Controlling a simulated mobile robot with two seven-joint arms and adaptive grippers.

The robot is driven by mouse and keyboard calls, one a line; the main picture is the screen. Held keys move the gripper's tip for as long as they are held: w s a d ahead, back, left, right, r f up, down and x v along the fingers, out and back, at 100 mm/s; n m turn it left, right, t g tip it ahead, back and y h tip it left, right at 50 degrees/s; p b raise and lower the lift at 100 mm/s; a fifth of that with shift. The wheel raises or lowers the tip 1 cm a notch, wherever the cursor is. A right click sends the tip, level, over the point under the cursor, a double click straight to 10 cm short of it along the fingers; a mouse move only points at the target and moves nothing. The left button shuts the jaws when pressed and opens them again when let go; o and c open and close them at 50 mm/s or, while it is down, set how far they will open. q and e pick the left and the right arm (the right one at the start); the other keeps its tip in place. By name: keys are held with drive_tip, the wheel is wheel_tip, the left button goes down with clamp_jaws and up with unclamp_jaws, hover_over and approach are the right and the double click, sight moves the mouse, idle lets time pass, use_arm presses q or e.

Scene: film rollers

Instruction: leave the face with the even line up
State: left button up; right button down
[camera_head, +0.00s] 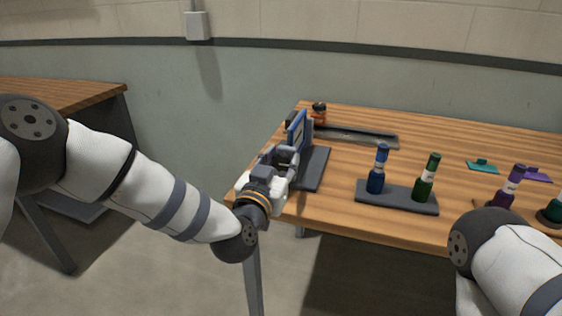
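My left gripper (284,156) is at the left end of the table, against an upright blue panel (298,131) with a pale face. The panel stands by a dark grey base (314,170). The fingers are small and partly hidden, so I cannot tell whether they are shut on the panel. A blue roller (377,170) and a green roller (426,178) stand upright on a grey stand (398,197). A purple roller (510,187) stands tilted to the right. No line on any face is readable. My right gripper is out of view; only its arm shows.
A long dark tray (356,136) lies at the back, with a small orange and dark figure (319,114) at its left end. Teal (482,166) and purple (537,174) flat pieces lie at right. A dark green object (552,211) is at the right edge.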

use_arm(q)
drive_tip(key=shift+n, duration=0.4)
drive_tip(key=n, duration=0.4)
drive_tip(key=shift+a, duration=0.1)
drive_tip(key=n, duration=0.4)
drive_tip(key=shift+f+n, duration=0.2)
drive_tip(key=shift+n, duration=0.1)
drive_tip(key=n, duration=0.4)
drive_tip(key=shift+f, duration=0.1)
drive_tip(key=shift+n+b, duration=0.65)
drive_tip(key=shift+n, duration=1.45)
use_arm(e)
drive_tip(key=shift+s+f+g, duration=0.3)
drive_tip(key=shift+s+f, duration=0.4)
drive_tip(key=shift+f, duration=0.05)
use_arm(q)
drive_tip(key=shift+n, duration=0.3)
drive_tip(key=o, duration=1.2)
